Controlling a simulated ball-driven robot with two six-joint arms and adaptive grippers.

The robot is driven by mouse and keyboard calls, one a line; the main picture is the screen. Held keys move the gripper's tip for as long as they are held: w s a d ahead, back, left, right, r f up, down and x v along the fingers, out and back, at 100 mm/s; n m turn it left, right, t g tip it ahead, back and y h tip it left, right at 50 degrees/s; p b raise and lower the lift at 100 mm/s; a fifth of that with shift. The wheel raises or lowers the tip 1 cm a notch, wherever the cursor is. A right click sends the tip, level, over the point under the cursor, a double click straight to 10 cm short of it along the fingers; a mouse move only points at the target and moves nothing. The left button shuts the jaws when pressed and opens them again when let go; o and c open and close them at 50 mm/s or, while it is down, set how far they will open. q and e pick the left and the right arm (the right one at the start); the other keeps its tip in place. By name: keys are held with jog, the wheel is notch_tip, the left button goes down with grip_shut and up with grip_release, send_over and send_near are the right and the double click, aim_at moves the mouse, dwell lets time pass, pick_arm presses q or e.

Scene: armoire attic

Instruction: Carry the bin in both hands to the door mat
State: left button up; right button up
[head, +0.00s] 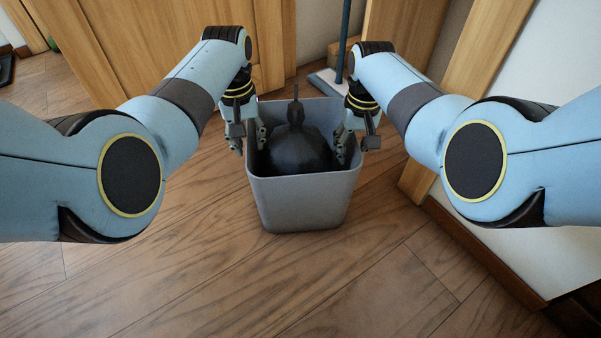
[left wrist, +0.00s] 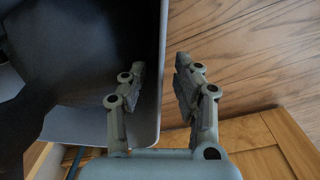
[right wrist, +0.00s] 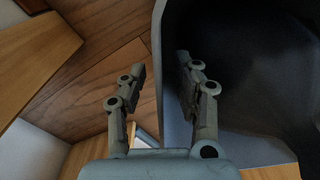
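A grey open bin (head: 305,205) stands upright on the wooden floor in front of me, with a dark, tied bag (head: 298,150) inside. My left gripper (head: 249,143) is at the bin's left wall, one finger inside and one outside. In the left wrist view the fingers are apart, with the bin's rim (left wrist: 162,70) between them and a gap to the outer finger. My right gripper (head: 356,146) straddles the right wall the same way. In the right wrist view the fingers are apart around the rim (right wrist: 158,70). I cannot clearly identify a door mat.
Wooden cabinet doors (head: 180,45) stand behind the bin. A broom or mop head (head: 326,83) with an upright pole is behind its right side. A wood-edged white panel (head: 530,170) is close on the right. A dark object (head: 6,68) lies at the far left. The floor in front is clear.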

pick_arm(q)
grip_shut()
pick_arm(e)
grip_shut()
pick_arm(q)
jog(key=shift+r, duration=0.1)
pick_arm(e)
jog(key=shift+w+r, duration=0.1)
jog(key=shift+r, duration=0.05)
